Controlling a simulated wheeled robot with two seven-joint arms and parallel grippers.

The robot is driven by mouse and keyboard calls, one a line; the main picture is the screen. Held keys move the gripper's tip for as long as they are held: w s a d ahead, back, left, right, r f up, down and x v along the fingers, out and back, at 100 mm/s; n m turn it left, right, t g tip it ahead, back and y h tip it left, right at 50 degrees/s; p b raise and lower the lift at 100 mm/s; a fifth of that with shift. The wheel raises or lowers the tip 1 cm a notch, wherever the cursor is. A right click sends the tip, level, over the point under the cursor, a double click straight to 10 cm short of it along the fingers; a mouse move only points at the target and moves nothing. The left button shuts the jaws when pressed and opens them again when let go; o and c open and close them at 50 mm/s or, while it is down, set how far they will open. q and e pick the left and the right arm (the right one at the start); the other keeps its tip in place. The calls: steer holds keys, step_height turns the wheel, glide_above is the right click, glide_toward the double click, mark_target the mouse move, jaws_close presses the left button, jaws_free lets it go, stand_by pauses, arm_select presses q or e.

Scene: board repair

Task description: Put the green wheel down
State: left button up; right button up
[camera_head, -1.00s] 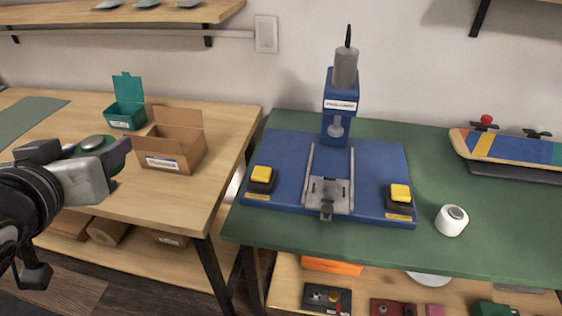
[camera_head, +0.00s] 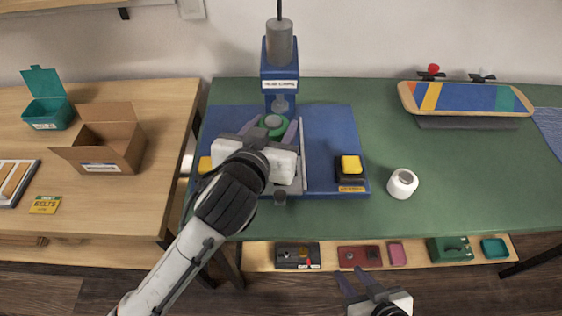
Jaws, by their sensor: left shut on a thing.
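The green wheel (camera_head: 273,121) has a grey centre and sits between the fingers of my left gripper (camera_head: 270,126), which is shut on it. My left gripper is over the blue base (camera_head: 328,128) of the press, just in front of and below the press head (camera_head: 281,78). I cannot tell whether the wheel touches the base. My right gripper (camera_head: 359,282) is open and empty at the bottom of the view, in front of the green bench.
A yellow button (camera_head: 351,164) and a white roll (camera_head: 402,184) are right of the press. A skateboard (camera_head: 468,97) lies at the back right of the green bench (camera_head: 400,130). On the wooden table are a cardboard box (camera_head: 112,150) and a teal bin (camera_head: 48,105).

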arm_select(q)
steer(key=f, duration=0.2)
steer(key=d+f, duration=0.1)
steer(key=f, duration=0.2)
steer(key=shift+s+d+f+b, duration=0.15)
steer(key=shift+s+f+b, duration=0.05)
steer(key=shift+f+b, duration=0.5)
steer(key=shift+f, duration=2)
steer(key=shift+f, duration=0.1)
steer(key=shift+f, duration=0.15)
steer(key=o, duration=1.1)
steer(key=shift+o, duration=0.2)
steer(key=shift+r, duration=0.2)
